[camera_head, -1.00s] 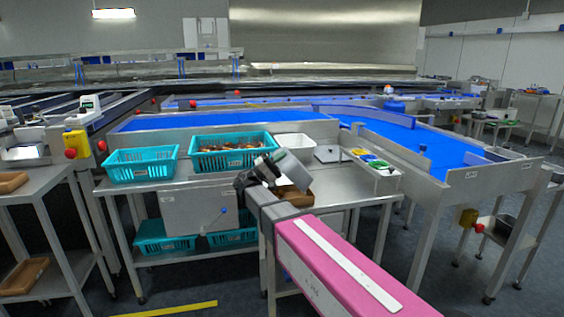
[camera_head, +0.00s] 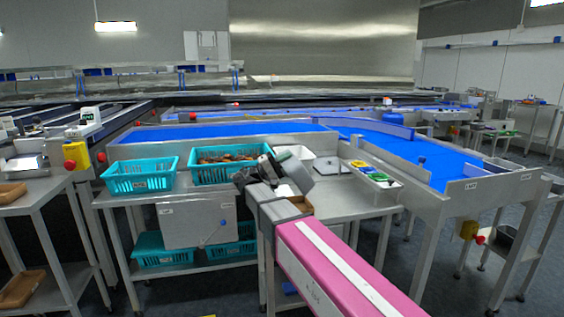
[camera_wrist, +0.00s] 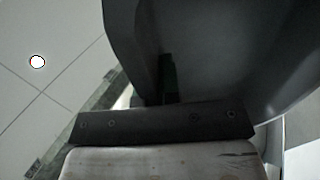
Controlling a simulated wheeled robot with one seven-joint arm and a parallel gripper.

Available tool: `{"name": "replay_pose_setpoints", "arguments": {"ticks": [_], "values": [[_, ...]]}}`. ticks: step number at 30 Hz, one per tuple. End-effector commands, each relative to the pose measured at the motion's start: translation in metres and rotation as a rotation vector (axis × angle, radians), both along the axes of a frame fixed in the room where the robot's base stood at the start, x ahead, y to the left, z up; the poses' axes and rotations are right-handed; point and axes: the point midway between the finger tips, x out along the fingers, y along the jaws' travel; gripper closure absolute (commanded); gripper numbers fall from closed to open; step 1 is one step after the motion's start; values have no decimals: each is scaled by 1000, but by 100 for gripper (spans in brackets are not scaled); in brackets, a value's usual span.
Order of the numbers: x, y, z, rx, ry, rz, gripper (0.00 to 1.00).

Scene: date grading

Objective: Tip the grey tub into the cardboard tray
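My gripper (camera_head: 266,170) is shut on the grey tub (camera_head: 297,175) and holds it tilted above the steel table. The tub also fills much of the wrist view (camera_wrist: 220,50) as a dark grey wall close to the fingers. A brown cardboard tray (camera_head: 301,204) shows in part just below the tub. My arm and the tub hide most of the tray. The tub's inside is not visible, so I cannot tell whether anything is in it.
On the steel table (camera_head: 345,200), a teal crate with brown dates (camera_head: 213,179) stands left of my gripper, with another teal crate (camera_head: 138,184) further left. A white bin (camera_head: 302,153) stands behind the tub. A flat scale (camera_head: 333,167) and small coloured dishes (camera_head: 380,179) are at the right.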

Motion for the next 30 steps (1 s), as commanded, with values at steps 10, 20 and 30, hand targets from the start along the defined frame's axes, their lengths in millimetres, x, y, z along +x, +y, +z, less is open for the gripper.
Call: {"name": "replay_pose_setpoints", "arguments": {"ticks": [10,20,30], "values": [[13,-46,15,340,95,-1,100],[26,-89,17,661,186,0,100],[37,-129,13,988,280,-2,100]]}}
